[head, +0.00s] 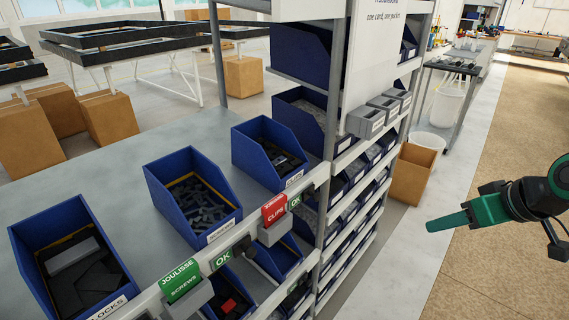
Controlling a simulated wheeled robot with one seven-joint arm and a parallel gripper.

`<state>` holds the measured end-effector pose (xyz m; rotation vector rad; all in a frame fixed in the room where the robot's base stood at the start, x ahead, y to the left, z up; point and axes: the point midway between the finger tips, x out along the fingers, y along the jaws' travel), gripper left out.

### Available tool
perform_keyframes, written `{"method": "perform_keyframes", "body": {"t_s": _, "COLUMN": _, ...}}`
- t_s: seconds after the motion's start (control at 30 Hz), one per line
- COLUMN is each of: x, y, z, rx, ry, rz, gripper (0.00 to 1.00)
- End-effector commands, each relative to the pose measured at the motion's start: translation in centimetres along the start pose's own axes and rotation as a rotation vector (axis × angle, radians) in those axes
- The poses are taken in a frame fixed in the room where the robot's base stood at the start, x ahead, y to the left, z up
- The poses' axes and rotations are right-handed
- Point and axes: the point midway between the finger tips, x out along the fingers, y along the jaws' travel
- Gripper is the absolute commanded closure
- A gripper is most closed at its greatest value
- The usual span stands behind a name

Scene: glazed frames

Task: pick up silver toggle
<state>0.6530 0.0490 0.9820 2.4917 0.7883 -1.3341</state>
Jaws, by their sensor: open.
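No silver toggle can be made out for sure. A light grey bar (73,254) lies on dark flat pieces in the blue bin (24,245) at the lower left, whose label ends in "LOCKS". My gripper (448,222) is at the right, green, pointing left over the floor beyond the rack. It is open, and nothing shows held in it. It is well apart from the bins, and only one finger shows clearly.
Red (274,209) and green (180,279) cards line the front rail. A rack (330,135) of bins rises centrally. A cardboard box (410,175) stands behind it. Floor at right is clear.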

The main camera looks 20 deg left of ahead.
Motion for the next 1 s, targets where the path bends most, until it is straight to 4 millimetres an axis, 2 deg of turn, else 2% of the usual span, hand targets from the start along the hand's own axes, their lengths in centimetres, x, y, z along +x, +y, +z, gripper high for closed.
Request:
{"method": "perform_keyframes", "body": {"t_s": 0.03, "x": 1.9, "y": -3.3, "z": -3.0, "rx": -0.098, "ry": 0.074, "rz": -0.074, "gripper": 0.56}}
{"method": "perform_keyframes", "body": {"t_s": 0.1, "x": 3.4, "y": -8.2, "z": -6.9, "rx": -0.216, "ry": 0.196, "rz": -0.171, "gripper": 0.56}}
{"method": "perform_keyframes", "body": {"t_s": 0.2, "x": 4.2, "y": -14.6, "z": -11.2, "rx": -0.326, "ry": 0.358, "rz": -0.289, "gripper": 0.56}}
{"method": "perform_keyframes", "body": {"t_s": 0.3, "x": 4.1, "y": -19.4, "z": -14.0, "rx": -0.382, "ry": 0.485, "rz": -0.375, "gripper": 0.56}}
{"method": "perform_keyframes", "body": {"t_s": 0.4, "x": 3.6, "y": -22.3, "z": -15.6, "rx": -0.405, "ry": 0.568, "rz": -0.426, "gripper": 0.56}}
{"method": "perform_keyframes", "body": {"t_s": 0.57, "x": 3.7, "y": -24.5, "z": -16.9, "rx": -0.415, "ry": 0.621, "rz": -0.458, "gripper": 0.56}}
{"method": "perform_keyframes", "body": {"t_s": 0.73, "x": 5.4, "y": -25.9, "z": -18.1, "rx": -0.416, "ry": 0.624, "rz": -0.46, "gripper": 0.56}}
{"method": "perform_keyframes", "body": {"t_s": 1.0, "x": 7.2, "y": -27.0, "z": -19.2, "rx": -0.414, "ry": 0.622, "rz": -0.455, "gripper": 0.56}}
